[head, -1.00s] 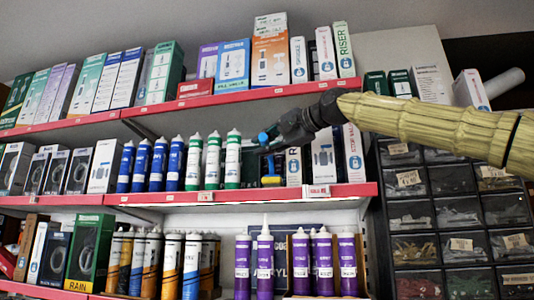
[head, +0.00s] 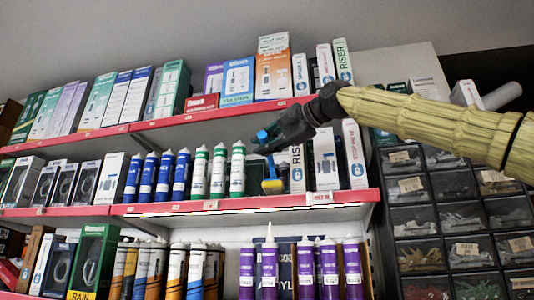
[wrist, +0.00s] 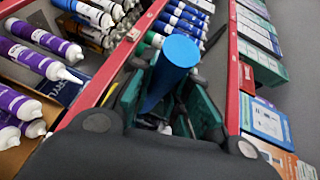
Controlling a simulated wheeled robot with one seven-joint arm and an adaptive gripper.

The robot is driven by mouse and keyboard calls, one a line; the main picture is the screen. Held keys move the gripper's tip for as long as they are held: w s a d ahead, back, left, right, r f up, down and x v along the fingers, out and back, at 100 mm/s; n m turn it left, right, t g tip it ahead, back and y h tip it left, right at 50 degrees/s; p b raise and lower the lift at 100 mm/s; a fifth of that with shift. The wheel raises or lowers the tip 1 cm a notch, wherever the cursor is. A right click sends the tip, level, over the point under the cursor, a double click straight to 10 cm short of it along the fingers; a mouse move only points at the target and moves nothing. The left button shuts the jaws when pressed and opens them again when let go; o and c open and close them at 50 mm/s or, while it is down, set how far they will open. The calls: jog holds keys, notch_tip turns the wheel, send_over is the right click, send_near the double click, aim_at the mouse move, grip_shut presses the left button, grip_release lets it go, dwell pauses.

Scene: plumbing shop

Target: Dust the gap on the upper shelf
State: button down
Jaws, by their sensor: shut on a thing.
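My gripper (head: 268,141) is shut on a duster with a blue handle (wrist: 175,55) and a yellow end (head: 272,186). In the head view the duster hangs down in the gap (head: 256,178) on the shelf below the top one, between the green-and-white tubes (head: 219,170) and a white box (head: 297,170). The yellow end is low, just above the red shelf edge (head: 240,204); I cannot tell if it touches the shelf. In the wrist view the handle hides the duster's lower part.
The top shelf (head: 215,113) holds a row of boxes above my gripper. Purple tubes (head: 269,265) stand on the shelf below. Drawers of small parts (head: 430,215) stand at the right. The room beside the duster is narrow.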

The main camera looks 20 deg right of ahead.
aim_at(262, 139)
jog(key=shift+s+a+b, duration=0.4)
jog(key=shift+s+b, duration=0.25)
jog(key=shift+s+a+b, duration=0.4)
jog(key=shift+s+b, duration=0.2)
jog(key=shift+b, duration=0.05)
dwell(0.4)
